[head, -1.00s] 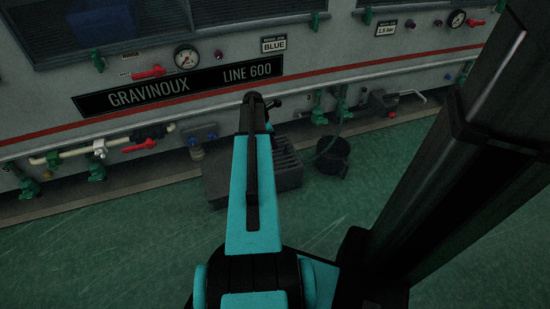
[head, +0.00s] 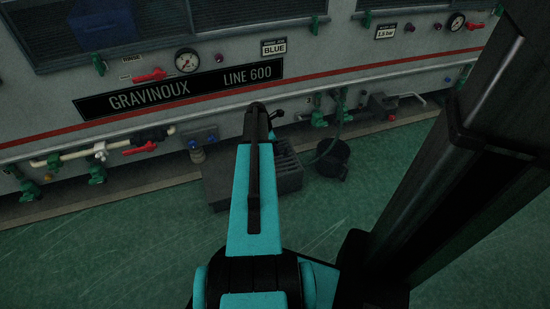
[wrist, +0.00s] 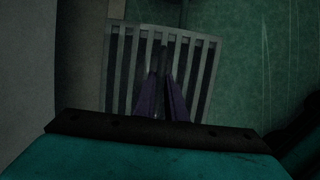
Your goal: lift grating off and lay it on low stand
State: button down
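The grating (wrist: 210,58), a pale slatted panel, lies below my gripper in the wrist view. In the head view its slats (head: 288,160) show on top of a dark low box (head: 218,190) on the floor, partly hidden behind my arm. My gripper (wrist: 162,76) has two purple fingers reaching down over the middle of the grating. A gap shows between the fingers, with a dark bar in line with it; whether they touch the grating I cannot tell. I cannot pick out a separate low stand.
A machine wall with a red stripe, valves and pipes (head: 75,155) runs behind the box. A dark bucket (head: 333,160) with a hose stands right of the box. The green floor (head: 120,250) is clear at the front left.

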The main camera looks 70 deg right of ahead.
jog(key=shift+r, duration=0.2)
jog(key=shift+r+p, duration=2.95)
jog(key=shift+p, duration=0.1)
jog(key=shift+a, duration=0.1)
jog(key=s+a+p, duration=0.2)
jog(key=s+a, duration=0.1)
jog(key=a, duration=0.6)
jog(key=shift+s, duration=0.25)
dwell(0.6)
dwell(0.3)
